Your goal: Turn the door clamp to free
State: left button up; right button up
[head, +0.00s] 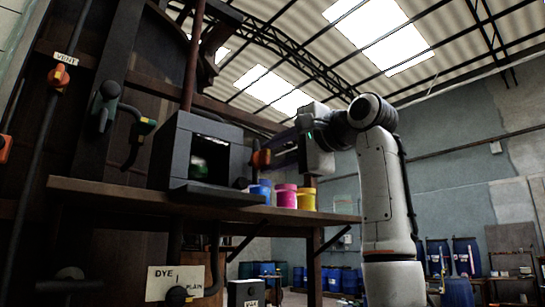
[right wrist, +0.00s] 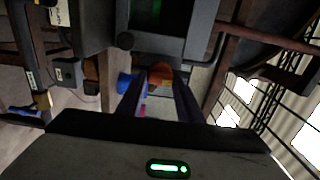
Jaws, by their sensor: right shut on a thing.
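The door clamp is an orange-red handle (head: 261,159) on the right side of a dark grey box (head: 173,150) that stands on a wooden shelf. My right gripper (head: 270,156) reaches in from the right and is shut on this handle. In the right wrist view the orange handle (right wrist: 160,74) sits between the two dark fingers of the gripper (right wrist: 159,82), beside the box (right wrist: 158,45). The fingers hide part of the handle. The box front has a square opening with something green (head: 198,165) inside. My left gripper is not in view.
Blue (head: 261,193), pink (head: 286,196) and yellow (head: 306,199) tubs stand on the shelf (head: 130,193) just below my right gripper. Pipes and valve handles (head: 58,77) line the left. A post rises behind the box. Blue drums (head: 468,255) stand far back right.

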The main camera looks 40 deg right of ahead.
dwell(0.5)
jog(key=o, duration=1.1)
pick_arm(q)
jog(key=b, duration=0.1)
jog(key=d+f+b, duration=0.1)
jog(key=b, duration=0.1)
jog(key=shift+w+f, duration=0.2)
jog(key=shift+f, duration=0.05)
pick_arm(e)
jog(key=s, duration=0.7)
jog(key=s+d, duration=0.1)
jog(key=s, duration=0.2)
jog(key=shift+s, duration=0.2)
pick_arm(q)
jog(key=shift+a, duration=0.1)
